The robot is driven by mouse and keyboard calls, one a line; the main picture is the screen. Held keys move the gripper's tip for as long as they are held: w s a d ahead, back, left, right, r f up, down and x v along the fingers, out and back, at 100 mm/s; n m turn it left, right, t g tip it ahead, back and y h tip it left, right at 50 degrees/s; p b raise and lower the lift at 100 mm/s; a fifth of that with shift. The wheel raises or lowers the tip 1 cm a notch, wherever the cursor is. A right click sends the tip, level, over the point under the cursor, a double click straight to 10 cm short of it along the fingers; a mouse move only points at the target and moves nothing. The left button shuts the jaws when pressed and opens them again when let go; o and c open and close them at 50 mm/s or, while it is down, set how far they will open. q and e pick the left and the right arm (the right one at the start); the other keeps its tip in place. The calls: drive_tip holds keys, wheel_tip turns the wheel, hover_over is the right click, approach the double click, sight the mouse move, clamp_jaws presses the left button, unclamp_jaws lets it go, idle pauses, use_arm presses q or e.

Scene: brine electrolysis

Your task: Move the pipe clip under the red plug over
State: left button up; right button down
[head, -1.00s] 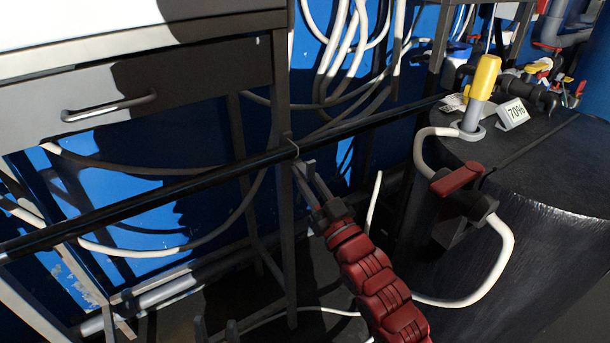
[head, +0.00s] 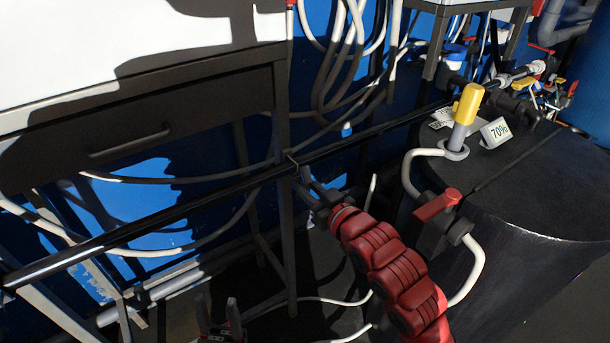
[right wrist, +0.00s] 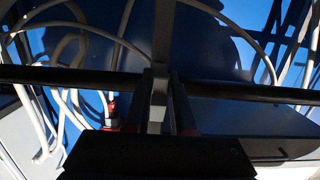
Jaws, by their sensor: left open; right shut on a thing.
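A long black pipe (head: 190,213) runs diagonally across the head view, and it crosses the right wrist view as a dark bar (right wrist: 235,92). The fingers partly hide the clip. A small red piece (head: 290,3) shows at the top edge; I cannot tell whether it is the red plug. My left gripper (head: 219,315) is open and empty, low in the head view.
A table with a drawer (head: 140,125) stands at upper left, its dark leg (head: 287,240) close to my right gripper. White hoses (head: 340,60) hang along the blue wall. A black tank (head: 510,195) with a red-handled valve (head: 438,205) and a yellow-capped fitting (head: 467,105) stands at right.

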drive_tip(key=shift+r+g+h+p, duration=0.2)
drive_tip(key=shift+g+h+p, duration=0.2)
drive_tip(key=shift+g+p, duration=0.15)
drive_tip(key=c, duration=0.8)
unclamp_jaws()
drive_tip(key=shift+o, duration=0.2)
drive_tip(key=shift+d, duration=0.1)
